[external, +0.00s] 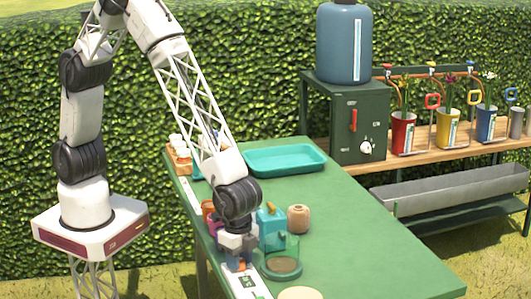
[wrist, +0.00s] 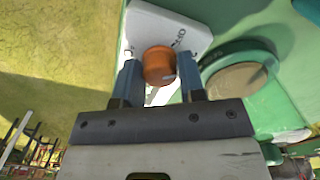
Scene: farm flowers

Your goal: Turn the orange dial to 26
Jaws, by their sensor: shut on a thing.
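The orange dial (wrist: 159,65) is a round knob on a white panel (wrist: 165,25) with dark markings in the wrist view. My gripper (wrist: 158,80) has its two fingers on either side of the dial, shut on it. In the external view my gripper (external: 238,262) points down at the near left edge of the green table, with a little orange showing under it. The white panel (external: 246,281) runs along that edge. The number the dial points to cannot be read.
A round dish (external: 281,268) with brown contents stands close to my gripper's right. A teal container (external: 271,230) and a tan spool (external: 298,218) stand behind it. A teal tray (external: 285,172) lies farther back. The table's right part is clear.

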